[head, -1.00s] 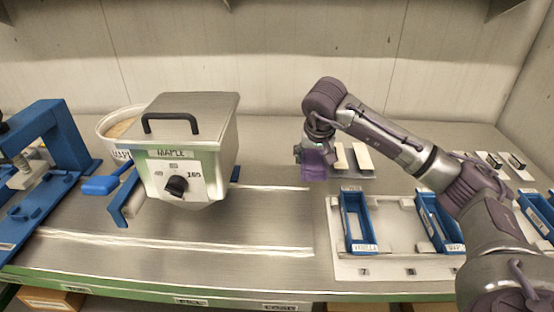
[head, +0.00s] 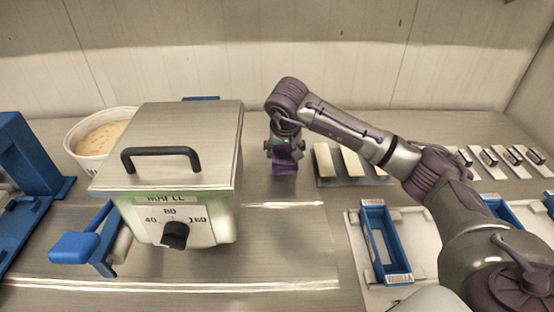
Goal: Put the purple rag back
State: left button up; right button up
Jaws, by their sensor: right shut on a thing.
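The purple rag (head: 286,164) hangs from my right gripper (head: 283,146) in the head view, at the centre, just right of the kettle. The right gripper is shut on the rag and points down over the steel worktop (head: 290,220). Whether the rag's lower end touches the worktop, I cannot tell. The kettle (head: 180,150) has a closed steel lid with a black handle and a dial on its front. My left gripper is not in view.
A dark plate with pale bars (head: 350,162) lies right of the rag. A blue mould (head: 384,240) sits in a white tray at the right front. A tub (head: 100,138) stands behind the kettle's left side. A blue paddle-like tool (head: 74,247) is at front left.

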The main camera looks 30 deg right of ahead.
jog(key=shift+w+a+f, duration=0.65)
jog(key=shift+w+f, duration=0.1)
jog(key=shift+f, duration=0.05)
notch_tip(320, 180, down, 3)
jog(key=shift+f+p, duration=0.15)
jog(key=shift+p, duration=0.5)
jog(key=shift+f, duration=0.1)
jog(key=shift+f+b, duration=0.25)
jog(key=shift+b, duration=0.05)
jog(key=o, duration=1.1)
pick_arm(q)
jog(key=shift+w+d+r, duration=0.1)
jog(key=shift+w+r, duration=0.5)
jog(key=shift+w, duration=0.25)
pick_arm(e)
jog(key=shift+r, duration=0.1)
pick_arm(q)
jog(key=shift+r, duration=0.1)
